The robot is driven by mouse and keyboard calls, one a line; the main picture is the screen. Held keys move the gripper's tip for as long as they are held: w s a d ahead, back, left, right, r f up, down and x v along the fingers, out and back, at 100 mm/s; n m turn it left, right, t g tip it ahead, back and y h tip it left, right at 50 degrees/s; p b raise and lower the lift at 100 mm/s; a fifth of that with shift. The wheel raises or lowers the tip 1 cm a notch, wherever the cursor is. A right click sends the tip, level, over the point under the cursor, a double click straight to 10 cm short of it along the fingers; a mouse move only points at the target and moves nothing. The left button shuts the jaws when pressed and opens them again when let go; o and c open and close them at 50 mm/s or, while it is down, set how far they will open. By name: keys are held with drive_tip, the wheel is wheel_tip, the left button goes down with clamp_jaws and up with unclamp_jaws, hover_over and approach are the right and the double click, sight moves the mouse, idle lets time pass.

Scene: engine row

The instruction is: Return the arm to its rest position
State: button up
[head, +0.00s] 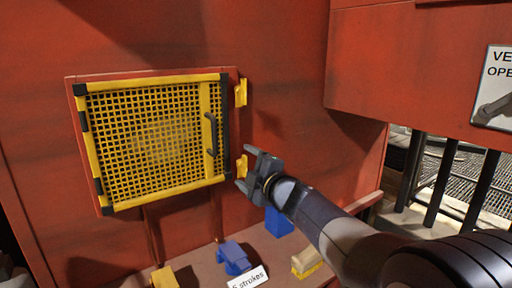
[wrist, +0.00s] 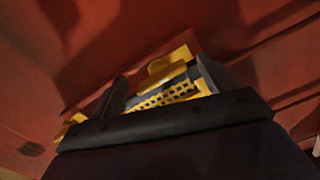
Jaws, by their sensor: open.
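My gripper (head: 250,176) is open and empty in the head view, in front of the red wall just right of a yellow mesh door. My arm reaches in from the lower right. The mesh door (head: 150,140) sits in a red frame and looks shut, with a black handle (head: 210,134) on its right side. A yellow catch (head: 242,92) and a lower yellow catch (head: 241,166) stand at the frame's right edge; the lower one is close to my fingers. The wrist view shows a dark bar across the front, with yellow parts (wrist: 172,65) beyond it.
A ledge below holds a blue object (head: 233,257), a yellow block (head: 164,277), a white label (head: 249,279) and a yellow brush-like block (head: 306,262). Another blue block (head: 278,222) is behind my arm. A red box (head: 420,70) juts out at upper right, above dark railings (head: 445,180).

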drive_tip(key=m+p, duration=0.1)
drive_tip(key=m, duration=0.2)
drive_tip(key=shift+r+m+p, duration=0.15)
drive_tip(key=shift+m+p, duration=0.15)
drive_tip(key=shift+p, duration=0.05)
drive_tip(key=m+p, duration=0.2)
drive_tip(key=m, duration=0.2)
drive_tip(key=m+p, duration=0.4)
drive_tip(key=m, duration=0.2)
drive_tip(key=shift+m+p, duration=0.3)
drive_tip(key=shift+m, duration=0.1)
drive_tip(key=shift+s+d, duration=0.2)
drive_tip(key=shift+d, duration=0.05)
drive_tip(key=shift+s+d, duration=0.25)
drive_tip(key=shift+s, duration=0.25)
